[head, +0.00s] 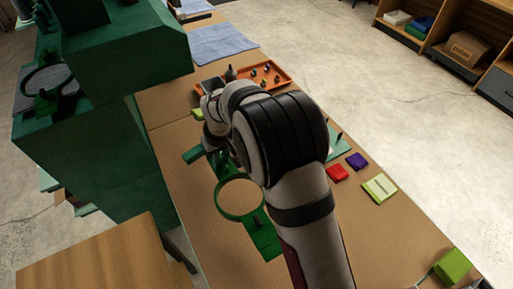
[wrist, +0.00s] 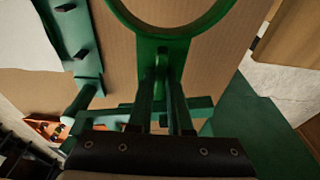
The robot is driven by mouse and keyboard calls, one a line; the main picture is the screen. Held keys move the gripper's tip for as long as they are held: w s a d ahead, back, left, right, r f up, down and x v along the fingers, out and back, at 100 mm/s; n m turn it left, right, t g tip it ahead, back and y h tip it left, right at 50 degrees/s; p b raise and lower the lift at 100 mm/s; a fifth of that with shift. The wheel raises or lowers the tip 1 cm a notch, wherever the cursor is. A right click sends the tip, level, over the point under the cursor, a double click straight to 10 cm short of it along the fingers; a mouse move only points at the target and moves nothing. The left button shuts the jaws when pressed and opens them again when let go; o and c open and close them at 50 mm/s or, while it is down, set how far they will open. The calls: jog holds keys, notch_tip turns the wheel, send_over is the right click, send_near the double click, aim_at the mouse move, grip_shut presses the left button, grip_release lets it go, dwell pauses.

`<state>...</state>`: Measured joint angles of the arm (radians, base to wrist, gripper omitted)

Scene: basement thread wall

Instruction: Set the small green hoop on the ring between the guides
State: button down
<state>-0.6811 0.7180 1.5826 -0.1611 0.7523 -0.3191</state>
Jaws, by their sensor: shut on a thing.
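The small green hoop (head: 219,199) is a round green frame with an open middle, above the tan table in the head view. A green block (head: 262,235) shows at its lower right. In the wrist view the hoop's rim (wrist: 165,33) arcs across the top, and its stem runs down between my fingers. My gripper (wrist: 160,90) is shut on that stem; my arm mostly hides it in the head view. Whether the hoop touches the table I cannot tell.
The tall green machine (head: 125,55) stands left of the table. An orange tray (head: 287,74) with small items lies beyond my arm. A green plate with dark pegs (wrist: 75,40) shows in the wrist view.

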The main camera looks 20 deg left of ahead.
jog(key=w+d+r+m, duration=0.1)
jog(key=d+r+m, duration=0.1)
jog(key=d+r, duration=0.5)
jog(key=w+d+r+m, duration=0.2)
jog(key=d+r, duration=0.2)
jog(key=d, duration=0.5)
jog(key=s+d+r+m+h, duration=0.1)
jog(key=s+d+r+m, duration=0.15)
jog(key=d+r, duration=0.4)
jog(key=s+d+r+m+h, duration=0.1)
jog(key=s+d+r+m, duration=0.2)
jog(key=d, duration=0.6)
jog(key=w+a+f+n+y, duration=0.2)
jog(key=w+a+f+n, duration=0.55)
jog(key=n, duration=0.65)
jog(key=w+a+f+n+g, duration=0.3)
jog(key=w+a+f+n, duration=0.2)
jog(key=a+f+n, duration=0.6)
jog(key=shift+w+a+f+n, duration=0.25)
jog(key=shift+f+n, duration=0.25)
jog(key=shift+n, duration=0.75)
jog(key=shift+s+a, duration=0.1)
jog(key=shift+s+a, duration=0.2)
